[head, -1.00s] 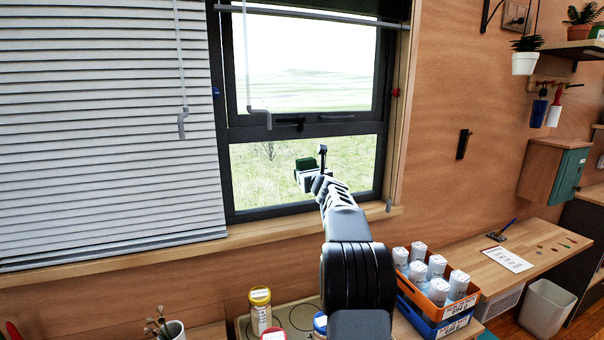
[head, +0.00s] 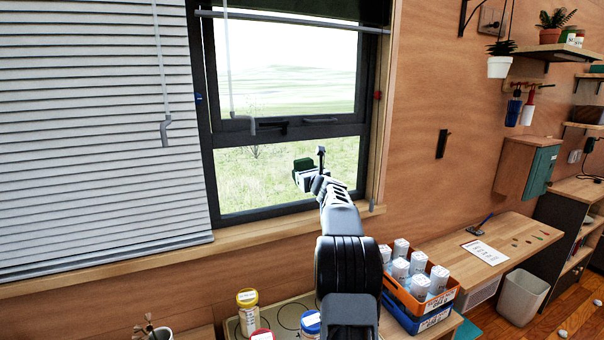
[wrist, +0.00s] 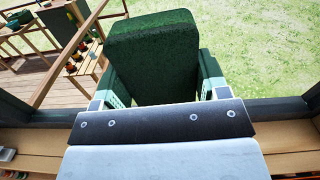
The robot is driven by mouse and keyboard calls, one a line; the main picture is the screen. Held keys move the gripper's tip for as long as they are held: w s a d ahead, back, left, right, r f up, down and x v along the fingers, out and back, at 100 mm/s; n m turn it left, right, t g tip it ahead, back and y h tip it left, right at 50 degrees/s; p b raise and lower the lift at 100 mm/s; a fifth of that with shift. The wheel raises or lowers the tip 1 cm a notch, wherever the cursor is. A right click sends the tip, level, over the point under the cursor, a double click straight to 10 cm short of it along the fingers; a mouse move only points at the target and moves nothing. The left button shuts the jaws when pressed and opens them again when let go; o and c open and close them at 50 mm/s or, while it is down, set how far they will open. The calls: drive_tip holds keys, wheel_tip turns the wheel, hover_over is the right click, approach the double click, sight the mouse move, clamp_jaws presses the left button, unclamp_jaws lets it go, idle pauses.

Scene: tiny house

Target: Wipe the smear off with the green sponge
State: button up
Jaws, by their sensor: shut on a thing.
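The green sponge (head: 304,163) is held in my gripper (head: 307,177), in front of the lower window pane (head: 250,180). In the wrist view the sponge (wrist: 153,50) stands up between the two fingers of my gripper (wrist: 160,88), which are shut on its sides. Grass and a wooden deck show beyond it through the window. I cannot tell whether the sponge touches the glass. I cannot make out a smear in either view; the sponge or my arm may hide it.
A white blind (head: 100,130) hangs left of the window. The wooden sill (head: 235,232) runs below it. Lidded jars (head: 247,312) and an orange crate (head: 440,302) of white containers stand below. A desk (head: 510,235) is at the right.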

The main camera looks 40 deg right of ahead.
drive_tip(key=d, duration=0.1)
drive_tip(key=d+p, duration=0.1)
drive_tip(key=shift+s+d+r, duration=0.1)
drive_tip(key=shift+s+d, duration=0.2)
drive_tip(key=shift+s+d+f, duration=0.1)
drive_tip(key=shift+d+f, duration=0.15)
drive_tip(key=shift+d, duration=0.05)
drive_tip(key=shift+w+a+r+b, duration=0.1)
drive_tip(key=shift+w+a+b, duration=0.4)
drive_tip(key=shift+a+b, duration=1)
drive_tip(key=shift+w+a+f+b, duration=0.1)
drive_tip(key=shift+w+a+b, duration=0.55)
drive_tip(key=shift+a, duration=1.7)
drive_tip(key=shift+w+a+r+b, duration=0.1)
drive_tip(key=shift+w+a+b, duration=0.3)
drive_tip(key=shift+a+b, duration=1.15)
drive_tip(key=shift+a+p, duration=0.35)
drive_tip(key=shift+s+a+b, duration=0.25)
drive_tip(key=shift+s+b, duration=0.1)
drive_tip(key=shift+b, duration=0.15)
drive_tip(key=b, duration=0.2)
approach(279, 174)
drive_tip(key=shift+w+d, duration=0.25)
drive_tip(key=shift+w, duration=0.4)
